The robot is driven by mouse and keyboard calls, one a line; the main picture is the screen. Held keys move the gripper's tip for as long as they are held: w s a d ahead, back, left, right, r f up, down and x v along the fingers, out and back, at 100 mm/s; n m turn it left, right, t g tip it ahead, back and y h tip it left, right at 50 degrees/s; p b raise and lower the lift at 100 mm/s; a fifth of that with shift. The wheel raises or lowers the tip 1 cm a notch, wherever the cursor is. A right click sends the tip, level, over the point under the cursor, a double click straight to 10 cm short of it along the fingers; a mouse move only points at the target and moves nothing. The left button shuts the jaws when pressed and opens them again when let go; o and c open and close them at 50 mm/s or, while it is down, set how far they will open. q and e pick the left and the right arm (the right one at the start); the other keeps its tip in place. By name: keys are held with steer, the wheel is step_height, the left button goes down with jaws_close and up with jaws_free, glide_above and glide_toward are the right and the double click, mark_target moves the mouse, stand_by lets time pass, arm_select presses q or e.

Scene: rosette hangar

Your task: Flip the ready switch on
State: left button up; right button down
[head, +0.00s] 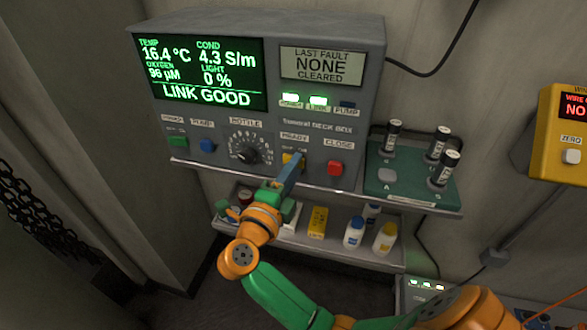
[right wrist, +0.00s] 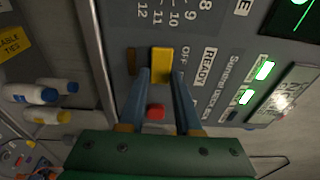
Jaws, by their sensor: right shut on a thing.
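The ready switch is a yellow block on the grey deck box panel, below the READY label; a bit of it shows in the head view (head: 287,158) and more in the right wrist view (right wrist: 161,64). My right gripper (head: 295,160) reaches up to the panel. In the right wrist view its two blue fingers (right wrist: 160,78) lie on either side of the yellow switch and are shut on it. An OFF marking shows beside the switch. In the head view the fingers hide part of the switch and its markings. My left gripper is not in view.
A red CLOSE button (head: 335,168) is just right of the switch, and a rotary dial (head: 247,154) is to its left. A green tray (head: 400,185) with dark vials stands at right. Bottles (head: 354,232) stand on the shelf below. The panel screen (head: 200,75) reads LINK GOOD.

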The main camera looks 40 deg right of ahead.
steer(key=n+t+y+p, duration=0.2)
steer(key=p, duration=0.1)
steer(key=shift+s+d+t+p, duration=0.15)
steer(key=shift+d+t+p, duration=0.15)
steer(key=shift+t, duration=0.1)
steer(key=c, duration=0.6)
jaws_free()
steer(key=b+v, duration=0.1)
steer(key=v, duration=0.6)
steer(key=shift+b, duration=0.35)
